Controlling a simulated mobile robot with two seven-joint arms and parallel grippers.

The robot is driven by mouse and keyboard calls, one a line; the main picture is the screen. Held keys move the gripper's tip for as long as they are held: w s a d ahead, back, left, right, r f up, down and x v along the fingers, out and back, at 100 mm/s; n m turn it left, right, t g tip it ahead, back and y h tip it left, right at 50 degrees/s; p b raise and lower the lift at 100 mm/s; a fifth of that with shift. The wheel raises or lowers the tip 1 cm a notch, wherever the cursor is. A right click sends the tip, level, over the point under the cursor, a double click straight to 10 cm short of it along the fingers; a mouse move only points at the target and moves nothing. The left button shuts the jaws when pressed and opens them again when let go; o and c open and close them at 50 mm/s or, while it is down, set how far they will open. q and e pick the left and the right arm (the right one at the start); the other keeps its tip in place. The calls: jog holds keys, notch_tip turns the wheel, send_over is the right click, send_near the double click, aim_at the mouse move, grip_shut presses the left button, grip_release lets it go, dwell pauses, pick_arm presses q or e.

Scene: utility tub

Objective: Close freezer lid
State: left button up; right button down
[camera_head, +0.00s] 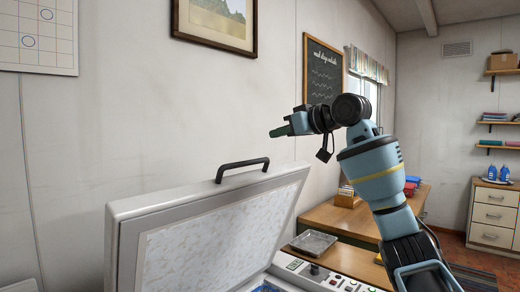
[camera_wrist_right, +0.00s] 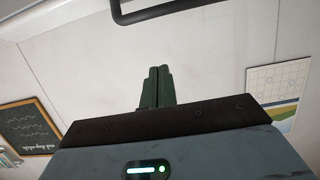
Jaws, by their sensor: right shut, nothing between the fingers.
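The freezer lid (camera_head: 220,228) stands raised, its frosty inner side facing me, with a black bar handle (camera_head: 243,168) on its top edge. Below it, part of the freezer's open inside (camera_head: 270,286) shows at the bottom edge. My right gripper (camera_head: 272,133) is shut and empty, up above the handle and a little to its right, apart from it. In the right wrist view the green fingers (camera_wrist_right: 157,72) are together, and the dark handle (camera_wrist_right: 165,12) crosses the top of the picture. My left gripper is not in view.
A control panel (camera_head: 325,278) with knobs is at the freezer's right. The wall is behind the lid, with a framed picture (camera_head: 222,22) and a chalkboard (camera_head: 322,75). The air left of my gripper is clear.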

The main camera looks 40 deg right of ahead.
send_over(259, 179)
jog(key=w, duration=0.2)
jog(key=f, duration=0.2)
jog(key=shift+a+f, duration=0.25)
jog(key=shift+f, duration=0.1)
jog(key=shift+s+d+f, duration=0.1)
jog(key=shift+s+f, duration=0.2)
jog(key=shift+f, duration=0.4)
jog(key=shift+s+d+f, duration=0.1)
jog(key=shift+s+f, duration=0.7)
jog(key=shift+f, duration=0.2)
